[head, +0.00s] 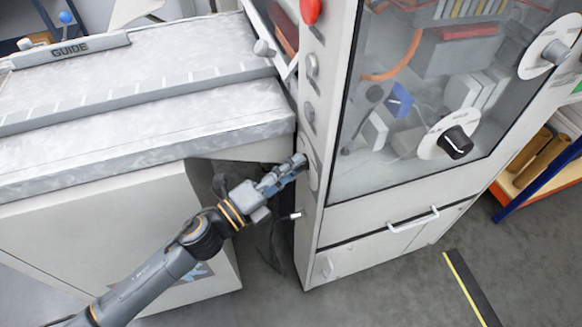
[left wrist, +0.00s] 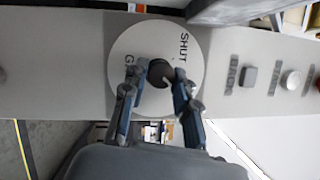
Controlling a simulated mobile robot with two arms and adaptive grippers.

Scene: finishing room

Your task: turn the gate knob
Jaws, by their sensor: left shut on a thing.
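The gate knob (left wrist: 158,72) is a dark round knob in the middle of a white dial (left wrist: 135,47), lettered SHUT on one side and a word starting with G on the other. A small pale line shows on the knob. My left gripper (left wrist: 158,88) is shut on the knob, one finger on each side. In the head view my left gripper (head: 298,163) reaches the narrow side panel of the cabinet and hides the knob. A sliver of the pale dial (head: 314,172) shows beside the fingertips. My right gripper is in neither view.
The cabinet's glazed front (head: 395,120) has a black knob (head: 456,142) on a white dial. A long table (head: 130,130) stands left.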

